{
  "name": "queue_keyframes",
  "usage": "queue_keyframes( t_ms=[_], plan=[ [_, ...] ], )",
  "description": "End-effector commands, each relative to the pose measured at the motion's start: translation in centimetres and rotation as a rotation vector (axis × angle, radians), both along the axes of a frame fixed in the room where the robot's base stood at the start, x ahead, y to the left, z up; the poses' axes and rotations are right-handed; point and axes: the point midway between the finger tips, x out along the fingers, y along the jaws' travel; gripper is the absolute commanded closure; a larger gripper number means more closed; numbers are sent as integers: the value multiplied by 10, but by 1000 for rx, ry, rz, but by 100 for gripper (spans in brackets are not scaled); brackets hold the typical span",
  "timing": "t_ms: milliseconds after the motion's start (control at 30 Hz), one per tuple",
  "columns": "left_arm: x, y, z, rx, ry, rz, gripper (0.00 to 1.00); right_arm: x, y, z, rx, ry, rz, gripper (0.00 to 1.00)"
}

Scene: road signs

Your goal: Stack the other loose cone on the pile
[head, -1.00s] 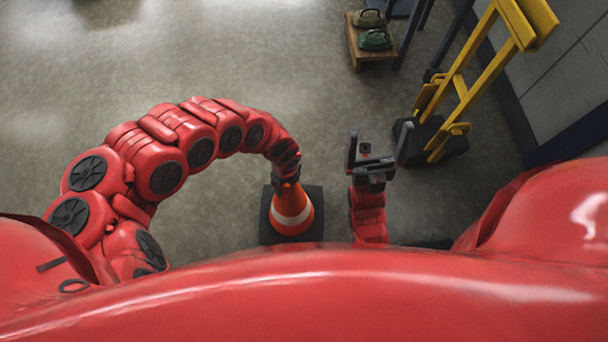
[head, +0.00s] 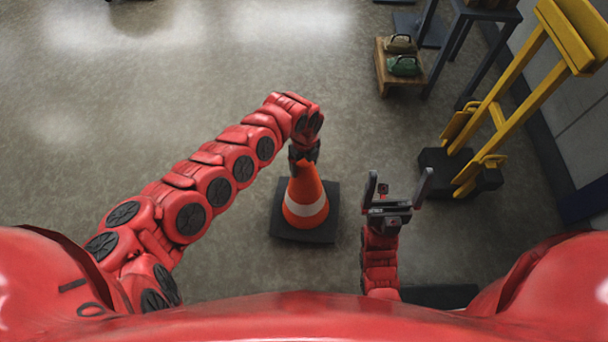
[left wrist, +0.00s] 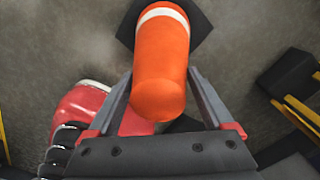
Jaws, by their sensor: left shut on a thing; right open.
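An orange cone (head: 306,205) with a white band and a black square base stands upright in front of me in the head view. My left gripper (head: 303,160) is shut on its top; whether its base touches the floor I cannot tell. The left wrist view shows the cone (left wrist: 160,75) between the two fingers (left wrist: 160,95). My right gripper (head: 398,190) is open and empty, to the right of the cone, fingers pointing away from me. No pile of cones is recognisable. A dark flat slab (head: 440,295) shows at the lower right, mostly hidden by my body.
A yellow hand truck (head: 490,110) with a black foot stands at the right by the wall. A wooden platform (head: 384,80) with green and tan cases is at the back, beside a dark-legged table (head: 460,35). The floor at left and centre is clear.

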Motion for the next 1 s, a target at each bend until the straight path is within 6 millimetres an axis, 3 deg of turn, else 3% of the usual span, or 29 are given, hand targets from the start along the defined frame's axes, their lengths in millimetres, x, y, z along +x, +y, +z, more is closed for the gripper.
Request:
queue_keyframes(
  t_ms=[467,800,1000],
  plan=[
    [22,-4,-2,-1,-5,-4,100,0,0,-14,0,0,0,0],
    [22,-3,-30,1,-1,-4,100,0,0,-21,0,0,0,0],
    [20,-1,-34,3,4,-1,100,0,0,-22,0,0,0,0]
  ],
)
